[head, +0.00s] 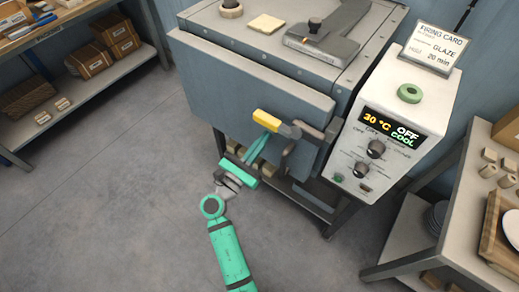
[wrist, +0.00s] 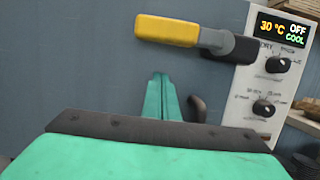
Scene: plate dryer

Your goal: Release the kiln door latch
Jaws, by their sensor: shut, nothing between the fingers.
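The kiln door (head: 235,85) is a blue-grey panel that looks shut. Its latch (head: 270,122) has a yellow grip pointing left and a grey shaft running into a dark mount at the door's right side. In the wrist view the yellow latch grip (wrist: 168,30) lies nearly level across the top. My gripper (head: 267,137) is in front of the door, just below the latch grip. I cannot tell whether the tips touch the latch or door.
A dark hooked piece (wrist: 198,108) sticks out right of my fingers. The control box (head: 392,125) at the right reads 30 °C, OFF, COOL. A shelf (head: 85,75) stands at the left and a bench (head: 440,235) at the right. The floor (head: 110,215) between is clear.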

